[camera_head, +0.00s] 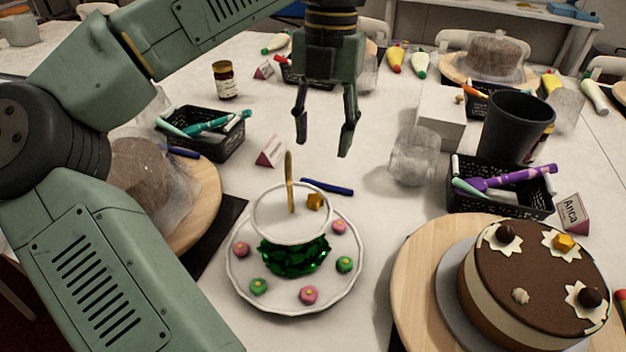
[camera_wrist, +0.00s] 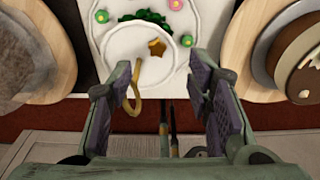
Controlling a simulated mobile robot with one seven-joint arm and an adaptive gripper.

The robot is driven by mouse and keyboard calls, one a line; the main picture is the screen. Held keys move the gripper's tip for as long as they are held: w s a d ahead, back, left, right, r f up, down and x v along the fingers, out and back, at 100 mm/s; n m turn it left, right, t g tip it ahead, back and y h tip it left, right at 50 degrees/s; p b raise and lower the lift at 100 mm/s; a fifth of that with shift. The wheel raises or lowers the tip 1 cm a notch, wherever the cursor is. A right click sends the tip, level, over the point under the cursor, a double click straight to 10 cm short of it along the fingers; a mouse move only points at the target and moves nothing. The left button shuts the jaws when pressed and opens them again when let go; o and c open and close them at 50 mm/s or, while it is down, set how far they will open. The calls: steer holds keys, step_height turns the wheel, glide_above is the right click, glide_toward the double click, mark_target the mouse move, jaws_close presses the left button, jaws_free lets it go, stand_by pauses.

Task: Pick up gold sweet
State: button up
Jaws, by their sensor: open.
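A gold sweet (camera_head: 315,201) sits on the small white upper plate (camera_head: 268,222) of a two-tier stand, right of its gold handle (camera_head: 289,182). In the wrist view the gold sweet (camera_wrist: 157,47) looks star-shaped, on the upper plate toward the top of the picture. My gripper (camera_head: 323,146) is open and empty, with its fingers pointing down, above and apart from the stand. In the wrist view my gripper (camera_wrist: 165,95) has its fingers spread, and the gold handle (camera_wrist: 137,80) shows near the left finger. Another gold sweet (camera_head: 563,242) sits on the chocolate cake (camera_head: 535,275).
The lower plate (camera_head: 295,306) holds pink and green sweets and green shiny trim. A black cup (camera_head: 515,127), a clear glass (camera_head: 415,157) and a black basket (camera_head: 500,190) stand to the right. A wrapped cake (camera_head: 145,180) and another basket (camera_head: 205,140) are left.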

glide_above(314, 199)
steer(key=w+d, duration=0.1)
steer(key=w, duration=0.1)
step_height(314, 199, down, 5)
steer(key=shift+s+f+p, duration=0.1)
steer(key=shift+s+p, duration=0.05)
steer(key=shift+p, duration=0.15)
steer(key=f, duration=0.1)
steer(key=s+f+p, duration=0.1)
steer(key=a+f, duration=0.1)
steer(key=shift+s+f+p, duration=0.15)
steer(key=shift+f+p, duration=0.15)
steer(key=shift+f, duration=0.1)
steer(key=shift+d+f, duration=0.1)
steer(key=shift+f, duration=0.5)
steer(key=shift+c, duration=0.3)
steer(key=c, duration=0.8)
